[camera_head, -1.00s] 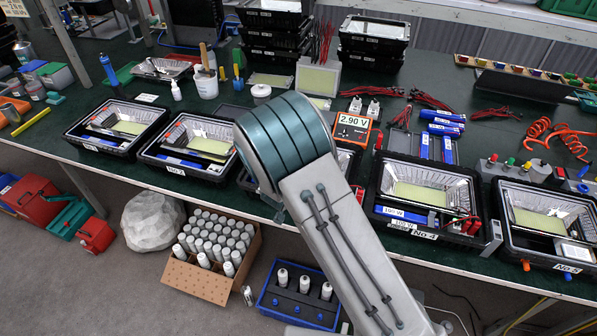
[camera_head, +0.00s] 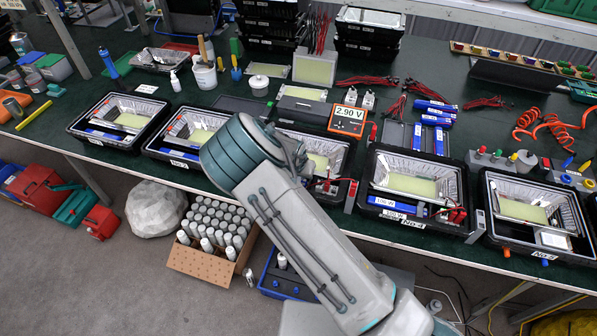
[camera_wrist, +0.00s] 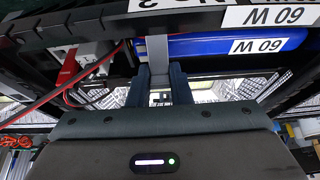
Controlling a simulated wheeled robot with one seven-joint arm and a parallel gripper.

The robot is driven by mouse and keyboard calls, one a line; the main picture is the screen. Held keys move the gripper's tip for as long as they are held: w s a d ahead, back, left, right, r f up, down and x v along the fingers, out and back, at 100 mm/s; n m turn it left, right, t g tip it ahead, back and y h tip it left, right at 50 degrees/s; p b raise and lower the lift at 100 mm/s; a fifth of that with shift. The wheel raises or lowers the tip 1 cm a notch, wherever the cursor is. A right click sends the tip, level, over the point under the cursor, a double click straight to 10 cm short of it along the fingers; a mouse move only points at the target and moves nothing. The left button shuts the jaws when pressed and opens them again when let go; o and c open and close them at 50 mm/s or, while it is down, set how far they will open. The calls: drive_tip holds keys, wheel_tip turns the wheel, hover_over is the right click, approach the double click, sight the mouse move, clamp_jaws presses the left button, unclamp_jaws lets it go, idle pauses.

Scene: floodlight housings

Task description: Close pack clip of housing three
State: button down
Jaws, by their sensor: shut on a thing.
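Housing three (camera_head: 338,150) is the middle black box with a bright reflector. My arm covers its left part in the head view. In the wrist view, upside down, its black rim carries a label ending in 3 (camera_wrist: 165,4). A blue pack (camera_wrist: 215,43) marked 60 W lies along that side. A grey clip (camera_wrist: 157,48) stands across the pack at its end. My gripper (camera_wrist: 160,74) is shut on the clip, one dark finger on each side. The fingertips are hidden from the head view by my arm. Whether the clip is latched I cannot tell.
Red and black leads (camera_wrist: 75,80) run beside the clip. Housing four (camera_head: 415,195) stands close on the right, and another housing (camera_head: 190,130) on the left. An orange meter (camera_head: 347,120) reading 2.90 V stands behind. The table's front edge is just before the housings.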

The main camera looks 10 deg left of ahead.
drive_tip(key=shift+w+f+g, duration=0.2)
drive_tip(key=shift+g, duration=0.4)
drive_tip(key=c, duration=1.3)
unclamp_jaws()
drive_tip(key=b+v, duration=0.2)
drive_tip(key=v, duration=1.1)
drive_tip(key=shift+s+r+b, duration=0.15)
drive_tip(key=shift+r+b, duration=0.15)
drive_tip(key=shift+r, duration=0.1)
